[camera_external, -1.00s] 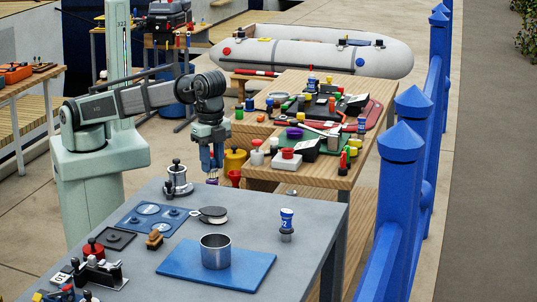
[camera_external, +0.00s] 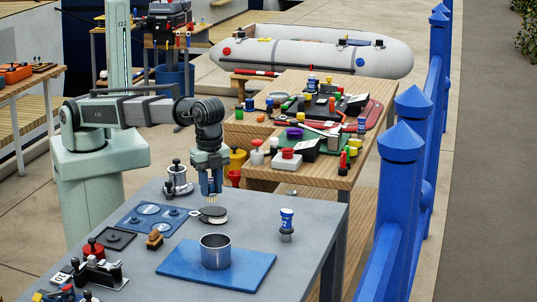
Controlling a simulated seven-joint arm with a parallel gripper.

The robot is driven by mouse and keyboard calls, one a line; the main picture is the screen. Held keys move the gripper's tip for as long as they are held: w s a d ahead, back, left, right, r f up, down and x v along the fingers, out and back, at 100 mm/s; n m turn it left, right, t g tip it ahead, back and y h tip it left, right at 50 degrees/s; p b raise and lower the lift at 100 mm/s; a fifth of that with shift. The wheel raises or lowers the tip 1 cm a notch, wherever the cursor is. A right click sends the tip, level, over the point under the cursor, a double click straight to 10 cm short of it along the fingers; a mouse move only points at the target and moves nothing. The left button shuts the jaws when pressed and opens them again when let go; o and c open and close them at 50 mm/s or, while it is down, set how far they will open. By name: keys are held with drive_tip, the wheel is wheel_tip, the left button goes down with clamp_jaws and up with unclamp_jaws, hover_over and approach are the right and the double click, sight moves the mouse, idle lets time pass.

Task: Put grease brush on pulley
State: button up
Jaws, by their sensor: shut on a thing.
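My gripper (camera_external: 211,188) is above the far part of the grey table, pointing down. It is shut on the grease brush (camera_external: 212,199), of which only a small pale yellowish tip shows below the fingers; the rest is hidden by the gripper. A round disc with a dark top and pale rim, which looks like the pulley (camera_external: 212,215), lies flat on the table just below the gripper. The brush tip is close above its far edge; I cannot tell whether they touch.
A steel cup (camera_external: 215,252) stands on a blue mat (camera_external: 255,272) in front. A metal fitting with a black knob (camera_external: 177,180) stands close left of my gripper. A blue-topped item (camera_external: 287,222) stands to the right, and a brown block (camera_external: 155,240) lies to the left.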

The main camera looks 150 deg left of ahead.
sight(211, 191)
drive_tip(key=shift+f, duration=1.45)
drive_tip(key=shift+f, duration=0.1)
drive_tip(key=o, duration=1)
drive_tip(key=shift+o, duration=0.2)
wheel_tip(211, 191, up, 12)
drive_tip(key=shift+r, duration=0.1)
